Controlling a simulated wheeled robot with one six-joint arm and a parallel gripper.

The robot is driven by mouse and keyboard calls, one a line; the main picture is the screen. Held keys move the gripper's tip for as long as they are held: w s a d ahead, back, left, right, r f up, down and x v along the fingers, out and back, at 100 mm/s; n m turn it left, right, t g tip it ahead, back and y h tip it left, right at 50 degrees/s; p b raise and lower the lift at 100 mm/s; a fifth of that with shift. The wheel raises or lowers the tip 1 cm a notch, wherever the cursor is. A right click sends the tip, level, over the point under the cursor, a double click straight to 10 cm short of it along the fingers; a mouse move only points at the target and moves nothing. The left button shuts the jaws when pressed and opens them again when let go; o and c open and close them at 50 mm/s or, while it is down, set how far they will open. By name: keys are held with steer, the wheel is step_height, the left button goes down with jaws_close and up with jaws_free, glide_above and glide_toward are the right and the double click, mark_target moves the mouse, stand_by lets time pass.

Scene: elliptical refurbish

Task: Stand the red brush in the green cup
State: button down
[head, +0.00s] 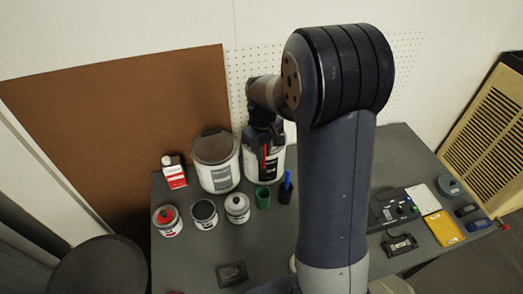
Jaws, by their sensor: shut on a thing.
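My gripper (262,142) hangs from my arm above the back of the table, in front of a large white can. It is shut on the red brush (264,158), which hangs roughly upright below and against the jaws. The fingertips are dark and small here. The green cup (263,198) stands on the table below the brush. The brush's lower end looks to be above the cup's rim, apart from it. I cannot tell how well they line up in depth.
A dark cup (286,194) with a blue brush (287,178) stands just right of the green cup. Large cans (216,165) stand behind and smaller cans (204,214) to the left. A red-and-white bottle (174,174) is farther left. My arm hides part of the table (195,262).

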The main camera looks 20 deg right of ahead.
mark_target(263, 173)
steer(key=shift+s+f+b, duration=0.1)
steer(key=shift+f+b, duration=0.2)
steer(key=shift+f, duration=0.1)
steer(key=shift+f+b, duration=4.3)
steer(key=shift+f, duration=1.6)
steer(key=c, duration=1.3)
jaws_free()
step_height(263, 173, up, 11)
steer(key=shift+f, duration=0.1)
